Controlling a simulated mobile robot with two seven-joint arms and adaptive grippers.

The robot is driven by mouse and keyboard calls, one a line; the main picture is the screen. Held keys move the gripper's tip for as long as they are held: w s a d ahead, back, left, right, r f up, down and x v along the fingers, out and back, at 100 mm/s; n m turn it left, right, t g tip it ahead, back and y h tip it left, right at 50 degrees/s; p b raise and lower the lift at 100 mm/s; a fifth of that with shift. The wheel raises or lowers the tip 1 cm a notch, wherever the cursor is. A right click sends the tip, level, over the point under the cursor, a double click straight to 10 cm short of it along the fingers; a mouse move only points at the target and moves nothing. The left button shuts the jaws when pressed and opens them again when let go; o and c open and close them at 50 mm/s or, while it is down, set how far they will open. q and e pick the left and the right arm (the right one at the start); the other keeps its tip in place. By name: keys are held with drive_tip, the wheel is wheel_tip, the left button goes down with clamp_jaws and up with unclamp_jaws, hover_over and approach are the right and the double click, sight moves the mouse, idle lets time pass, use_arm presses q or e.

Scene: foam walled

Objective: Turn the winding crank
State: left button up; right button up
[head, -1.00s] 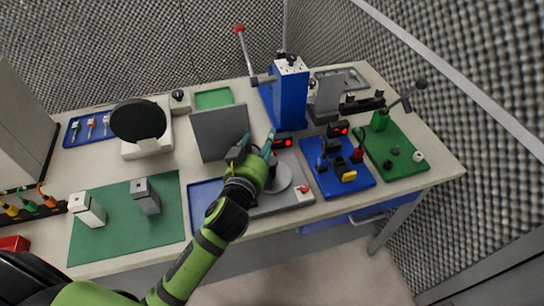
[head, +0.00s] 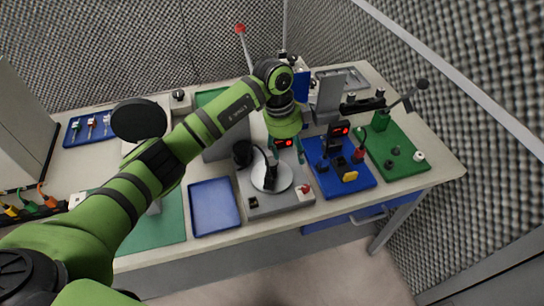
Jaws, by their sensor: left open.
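A crank arm with a dark knob (head: 421,84) rises from a green block (head: 380,119) on a green base plate (head: 405,160) at the right of the bench; I take it to be the winding crank. My left gripper (head: 285,149) is open, pointing down over the middle of the bench, beside a small red-lit display. It is well to the left of the crank and apart from it. My left arm hides part of the blue press and the grey panel behind it. My right gripper is not in view.
A blue board (head: 338,184) with small black parts and a red-lit display lies between my gripper and the green base. A grey station with a round plate (head: 271,176) stands below my gripper. A red-knobbed lever (head: 240,29) stands at the back. A foam wall borders the right side.

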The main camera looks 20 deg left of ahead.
sight(272, 160)
use_arm(q)
drive_tip(key=a+y, duration=0.1)
drive_tip(key=a, duration=0.1)
drive_tip(key=a+r+n+y, duration=0.1)
drive_tip(key=a, duration=0.1)
drive_tip(key=shift+w+a+n, duration=0.15)
drive_tip(key=shift+a+n, duration=0.15)
drive_tip(key=shift+a+f, duration=0.1)
drive_tip(key=shift+a, duration=0.1)
wheel_tip(272, 160, down, 6)
drive_tip(key=p, duration=0.2)
drive_tip(key=shift+p, duration=0.35)
drive_tip(key=shift+d+f, duration=0.1)
drive_tip(key=shift+f, duration=0.2)
drive_tip(key=c, duration=1.1)
